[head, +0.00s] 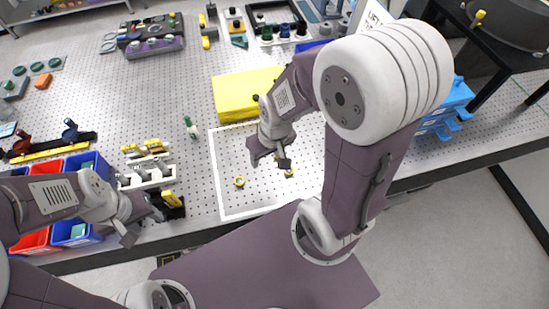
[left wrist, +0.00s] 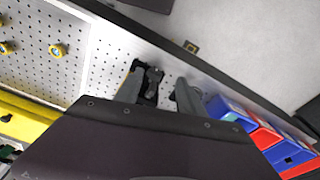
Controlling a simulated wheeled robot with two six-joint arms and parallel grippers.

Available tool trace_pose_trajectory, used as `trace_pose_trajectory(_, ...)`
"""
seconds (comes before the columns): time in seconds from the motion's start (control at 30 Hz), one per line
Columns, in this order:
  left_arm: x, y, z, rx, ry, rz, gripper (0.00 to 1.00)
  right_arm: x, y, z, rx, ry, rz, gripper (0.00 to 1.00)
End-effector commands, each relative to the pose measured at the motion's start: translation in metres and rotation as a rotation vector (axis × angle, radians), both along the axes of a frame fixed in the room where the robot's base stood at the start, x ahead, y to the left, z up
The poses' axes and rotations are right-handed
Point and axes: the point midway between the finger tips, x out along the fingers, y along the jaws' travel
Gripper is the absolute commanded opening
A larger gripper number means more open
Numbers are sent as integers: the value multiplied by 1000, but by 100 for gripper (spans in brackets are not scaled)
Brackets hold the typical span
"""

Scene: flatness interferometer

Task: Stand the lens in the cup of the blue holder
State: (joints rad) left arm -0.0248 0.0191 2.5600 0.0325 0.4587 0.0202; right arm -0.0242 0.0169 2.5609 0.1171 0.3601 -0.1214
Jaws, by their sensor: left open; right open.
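Two small yellow-rimmed round pieces lie inside the white outline on the perforated table, one left of my right gripper (head: 239,182) and one just below it (head: 289,173). One or both may be the lens; I cannot tell. They also show at the upper left of the left wrist view. I cannot identify the blue holder with its cup. My right gripper (head: 269,160) is open and empty above the outlined area. My left gripper (head: 156,222) is open near the front edge. A black piece with yellow (head: 173,199) is beside its fingers, and shows in the left wrist view (left wrist: 152,84).
A yellow block (head: 240,92) stands behind the outline (head: 217,170). White brackets (head: 150,178) and red and blue bins (head: 72,232) are at left. A blue stepped piece (head: 458,95) at right is partly behind my right arm.

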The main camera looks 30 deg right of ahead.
Motion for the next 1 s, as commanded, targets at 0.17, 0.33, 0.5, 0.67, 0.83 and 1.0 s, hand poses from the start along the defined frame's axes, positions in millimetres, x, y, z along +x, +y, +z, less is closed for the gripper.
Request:
trace_pose_trajectory(0.17,0,0,0,0,0,0,47,94,3,38,106,-337,-250,56)
trace_pose_trajectory(0.33,0,0,-4,0,0,0,47,143,-47,55,66,-518,-671,56)
trace_pose_trajectory(0.5,0,0,-8,0,0,0,47,117,-84,25,-62,-430,-1126,56)
trace_pose_trajectory(0.67,0,0,-12,0,0,0,47,72,-63,-17,-135,-224,-1428,56)
trace_pose_trajectory(0.83,0,0,-16,0,0,0,47,58,-34,-50,-167,-129,-1457,56)
trace_pose_trajectory(1.0,0,0,-17,0,0,0,47,58,-33,-54,-166,-130,-1449,56)
